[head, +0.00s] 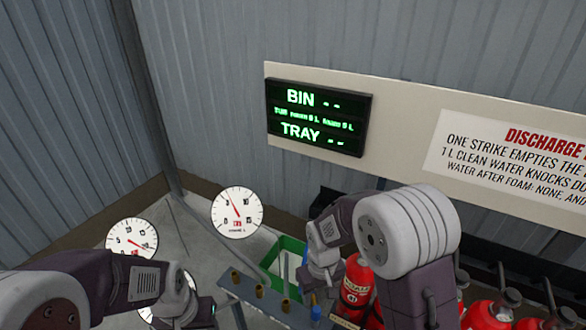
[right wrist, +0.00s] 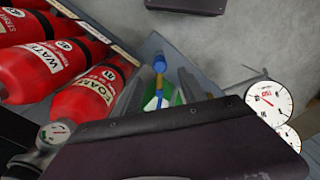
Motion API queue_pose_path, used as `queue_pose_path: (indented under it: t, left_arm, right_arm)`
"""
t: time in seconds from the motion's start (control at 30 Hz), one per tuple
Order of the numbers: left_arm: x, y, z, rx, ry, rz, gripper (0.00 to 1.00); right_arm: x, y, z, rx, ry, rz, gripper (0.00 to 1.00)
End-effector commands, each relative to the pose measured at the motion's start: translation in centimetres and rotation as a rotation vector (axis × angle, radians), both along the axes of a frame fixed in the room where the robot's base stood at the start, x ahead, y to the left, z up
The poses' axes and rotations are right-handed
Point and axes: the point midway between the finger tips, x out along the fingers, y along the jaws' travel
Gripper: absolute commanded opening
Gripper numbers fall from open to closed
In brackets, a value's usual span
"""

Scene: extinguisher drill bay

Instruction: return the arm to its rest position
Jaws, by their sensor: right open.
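My right arm comes in from the lower right in the head view and bends down at its wrist. My right gripper (head: 316,288) points down over the grey bench, beside the green bin; it is open and holds nothing. In the right wrist view its two grey fingers (right wrist: 160,98) stand apart, with a blue-topped item (right wrist: 159,65) showing between them; I cannot tell how far below it is. My left arm reaches in from the lower left. Its wrist end is at the bottom edge of the head view, and its jaws cannot be made out.
A green bin (head: 270,266) stands behind the grey bench (head: 222,284), which carries several brass fittings. Red extinguishers (head: 357,283) stand close on the right. Round dials (head: 237,212) are at left. A BIN/TRAY display (head: 318,117) hangs on the wall behind.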

Motion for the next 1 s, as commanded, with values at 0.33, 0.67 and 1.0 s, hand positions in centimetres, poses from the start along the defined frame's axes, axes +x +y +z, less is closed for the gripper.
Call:
queue_pose_path:
  t: [0.33, 0.67, 1.0]
  left_arm:
    - [0.0, 0.0, 0.0, 0.000, 0.000, 0.000, 0.50]
    - [0.0, 0.0, 8.6, 0.000, -0.001, 0.000, 0.50]
    - [0.0, 0.0, 13.4, 0.000, 0.000, 0.000, 0.50]
  right_arm:
    - [-4.1, -6.7, 5.1, 0.029, -0.117, -0.247, 0.50]
    - [-8.3, -7.3, 12.5, 0.034, -0.098, -0.341, 0.50]
    - [-8.3, -7.3, 17.4, 0.034, -0.097, -0.339, 0.50]
